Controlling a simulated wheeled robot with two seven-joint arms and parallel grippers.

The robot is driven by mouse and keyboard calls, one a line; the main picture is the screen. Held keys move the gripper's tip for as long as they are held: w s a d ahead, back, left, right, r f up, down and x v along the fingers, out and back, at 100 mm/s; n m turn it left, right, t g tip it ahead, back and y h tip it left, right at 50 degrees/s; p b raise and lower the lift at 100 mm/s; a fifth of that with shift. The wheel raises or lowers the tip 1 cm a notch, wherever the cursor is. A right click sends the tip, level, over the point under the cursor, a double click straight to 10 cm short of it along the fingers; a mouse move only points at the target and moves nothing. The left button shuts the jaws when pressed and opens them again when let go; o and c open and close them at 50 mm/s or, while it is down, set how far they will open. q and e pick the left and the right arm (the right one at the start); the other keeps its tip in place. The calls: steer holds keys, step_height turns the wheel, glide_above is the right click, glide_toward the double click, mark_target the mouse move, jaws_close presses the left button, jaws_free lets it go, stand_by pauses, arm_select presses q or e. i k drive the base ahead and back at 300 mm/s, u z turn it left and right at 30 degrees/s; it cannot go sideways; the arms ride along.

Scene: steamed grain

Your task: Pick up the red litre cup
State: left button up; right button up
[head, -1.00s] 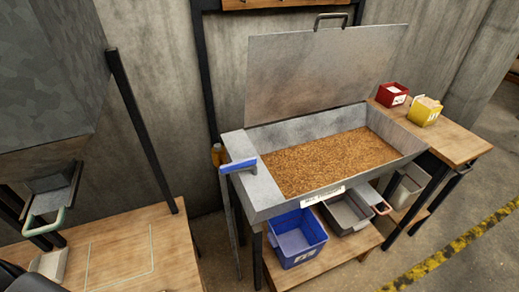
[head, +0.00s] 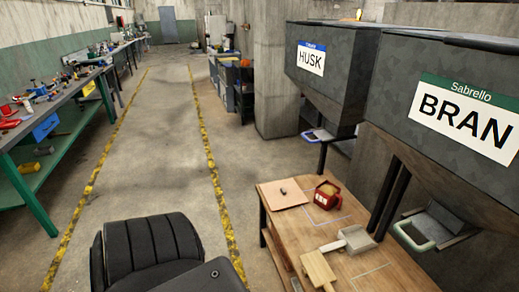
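A red cup (head: 327,194) stands on the wooden table (head: 285,243) below the hoppers, near the table's far side. Something light brown shows at its top. It stands inside or at the edge of a thin pale outline on the table. Neither of my grippers shows in the head view, and nothing is seen touching the cup.
A thin board (head: 282,194) with a small dark object lies left of the cup. A metal scoop (head: 357,238) and a wooden piece (head: 318,269) lie nearer. The HUSK hopper (head: 331,62) and BRAN hopper (head: 450,100) overhang on the right. The aisle floor (head: 145,170) is clear.

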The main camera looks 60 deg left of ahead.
mark_target(330, 198)
steer(key=u, duration=2.75)
steer(key=i, duration=1.5)
steer(key=z, duration=3.3)
